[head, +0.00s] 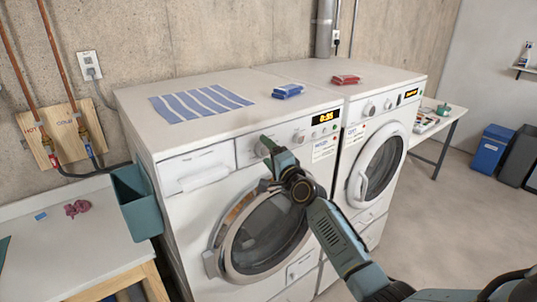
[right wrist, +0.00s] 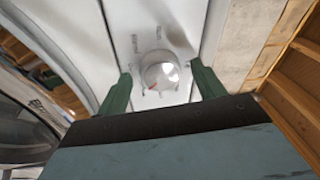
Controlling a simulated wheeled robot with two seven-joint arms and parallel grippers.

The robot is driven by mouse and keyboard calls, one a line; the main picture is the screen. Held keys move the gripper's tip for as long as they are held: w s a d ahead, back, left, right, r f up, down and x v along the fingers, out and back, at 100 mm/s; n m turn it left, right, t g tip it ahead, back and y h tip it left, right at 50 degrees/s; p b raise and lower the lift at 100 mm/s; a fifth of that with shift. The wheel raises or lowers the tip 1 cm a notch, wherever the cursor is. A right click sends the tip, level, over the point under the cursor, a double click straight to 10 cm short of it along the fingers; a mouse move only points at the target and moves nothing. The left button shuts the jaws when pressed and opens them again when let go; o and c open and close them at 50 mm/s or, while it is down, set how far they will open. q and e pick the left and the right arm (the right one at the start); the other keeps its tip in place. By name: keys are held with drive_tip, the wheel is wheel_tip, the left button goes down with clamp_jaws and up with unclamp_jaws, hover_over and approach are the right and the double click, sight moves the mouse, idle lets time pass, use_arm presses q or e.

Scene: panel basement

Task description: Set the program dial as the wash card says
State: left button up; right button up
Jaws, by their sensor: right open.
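The program dial (right wrist: 160,72) is a round pale knob on the washer's (head: 190,225) white front panel, with a small red mark near its lower left edge in the right wrist view. Small lettering around it is too blurred to read. My right gripper (right wrist: 161,80) is open, with one green finger on each side of the dial; I cannot tell whether either touches it. In the head view my right gripper (head: 266,145) hides the dial. A white card with small print (head: 324,150) is on the washer front, under the lit display (head: 325,117); its text is unreadable. My left gripper is out of view.
A dryer (head: 375,170) stands right beside the washer. A striped cloth (head: 200,101), a blue packet (head: 288,90) and a red packet (head: 346,79) lie on top. A teal bin (head: 137,203) hangs at the washer's left side.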

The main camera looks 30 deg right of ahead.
drive_tip(key=shift+s, duration=0.1)
drive_tip(key=s+f+b, duration=0.1)
drive_tip(key=s, duration=1.2)
drive_tip(key=shift+a+f, duration=0.15)
drive_tip(key=shift+f, duration=0.05)
